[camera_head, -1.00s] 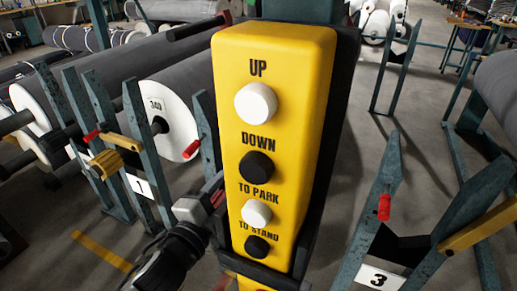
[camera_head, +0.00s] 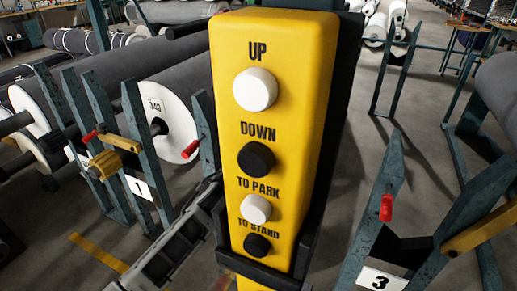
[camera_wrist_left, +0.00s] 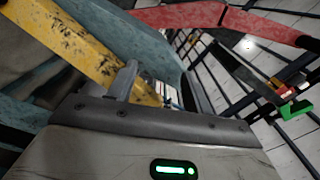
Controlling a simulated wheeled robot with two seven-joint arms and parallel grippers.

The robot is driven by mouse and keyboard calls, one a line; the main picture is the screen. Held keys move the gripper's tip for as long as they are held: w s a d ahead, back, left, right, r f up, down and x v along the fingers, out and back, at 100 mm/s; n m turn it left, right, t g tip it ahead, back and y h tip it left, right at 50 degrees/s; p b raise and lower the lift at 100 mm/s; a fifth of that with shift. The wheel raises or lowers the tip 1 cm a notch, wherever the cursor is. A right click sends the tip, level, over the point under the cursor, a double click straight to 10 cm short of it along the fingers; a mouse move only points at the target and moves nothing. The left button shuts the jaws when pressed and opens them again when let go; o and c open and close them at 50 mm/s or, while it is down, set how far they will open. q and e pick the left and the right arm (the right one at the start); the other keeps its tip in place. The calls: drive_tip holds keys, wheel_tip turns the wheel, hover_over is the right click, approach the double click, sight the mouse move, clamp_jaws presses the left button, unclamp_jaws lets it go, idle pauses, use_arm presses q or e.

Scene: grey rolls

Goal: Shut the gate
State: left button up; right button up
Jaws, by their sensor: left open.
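A yellow bar (camera_wrist_left: 70,45), scuffed black, crosses the upper left of the left wrist view beside teal metal; it looks like a gate bar of a stand. My left gripper (camera_wrist_left: 163,92) is open, and the bar runs behind its left finger to the space between the fingers. I cannot tell whether they touch. In the head view my left arm reaches behind the yellow button box, which hides the gripper and that gate. Other yellow bars show on stand 1 (camera_head: 122,143) and stand 3 (camera_head: 480,228). My right gripper is not in view.
The yellow button box (camera_head: 272,110) fills the middle of the head view. Grey rolls (camera_head: 110,80) lie at the left. Teal uprights with red handles (camera_head: 386,208) stand on both sides. A red bar (camera_wrist_left: 190,16) crosses the top of the left wrist view. Some floor is clear.

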use_arm(q)
drive_tip(key=shift+w+d, duration=0.1)
drive_tip(key=shift+w, duration=0.15)
clamp_jaws()
idle(1.3)
